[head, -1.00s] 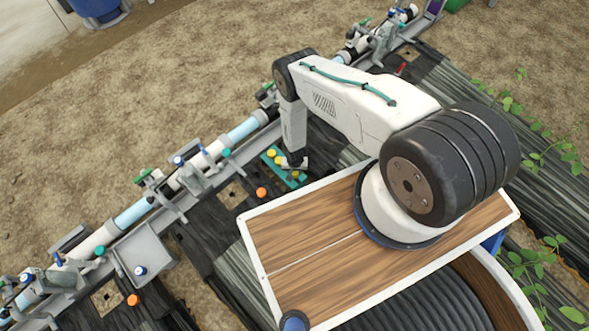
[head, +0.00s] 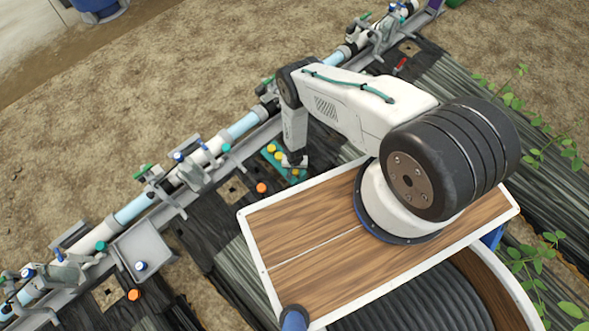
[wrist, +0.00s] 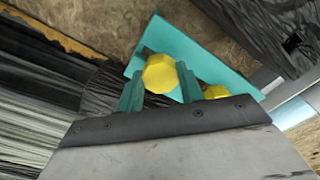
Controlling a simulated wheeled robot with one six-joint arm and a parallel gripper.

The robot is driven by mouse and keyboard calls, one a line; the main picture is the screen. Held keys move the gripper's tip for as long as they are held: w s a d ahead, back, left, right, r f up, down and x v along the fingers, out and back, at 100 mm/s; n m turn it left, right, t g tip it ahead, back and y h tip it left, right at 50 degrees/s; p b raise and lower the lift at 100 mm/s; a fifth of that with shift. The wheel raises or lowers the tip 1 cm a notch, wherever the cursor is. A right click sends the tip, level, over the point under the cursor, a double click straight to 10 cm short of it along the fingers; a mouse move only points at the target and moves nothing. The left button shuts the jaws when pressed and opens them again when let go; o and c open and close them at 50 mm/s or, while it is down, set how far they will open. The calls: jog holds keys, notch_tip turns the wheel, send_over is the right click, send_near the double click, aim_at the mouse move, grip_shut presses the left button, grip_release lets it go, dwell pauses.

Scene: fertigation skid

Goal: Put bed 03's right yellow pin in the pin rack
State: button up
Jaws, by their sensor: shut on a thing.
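A teal pin rack (head: 267,154) lies on the dark ground cover just beyond my platform. It shows in the wrist view as a teal plate (wrist: 228,74). My gripper (head: 294,163) is low over the rack, pointing down. In the wrist view my gripper (wrist: 159,88) has its two teal fingers shut on a yellow pin (wrist: 160,72), whose faceted head shows. Another yellow pin (wrist: 217,92) is just right of the fingers. In the head view a yellow pin (head: 271,148) stands at the rack's far end. Whether the held pin is seated is hidden.
A pipe line (head: 215,143) with grey brackets and green and blue valve handles runs diagonally beyond the rack. An orange knob (head: 261,188) is left of the rack. A grey tray (head: 146,252) with a blue-topped item is farther left. Bare soil lies behind the pipe.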

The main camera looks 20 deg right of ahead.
jog(key=o, duration=1)
jog(key=shift+r, duration=0.1)
jog(key=shift+r, duration=3.9)
jog(key=shift+s, duration=0.1)
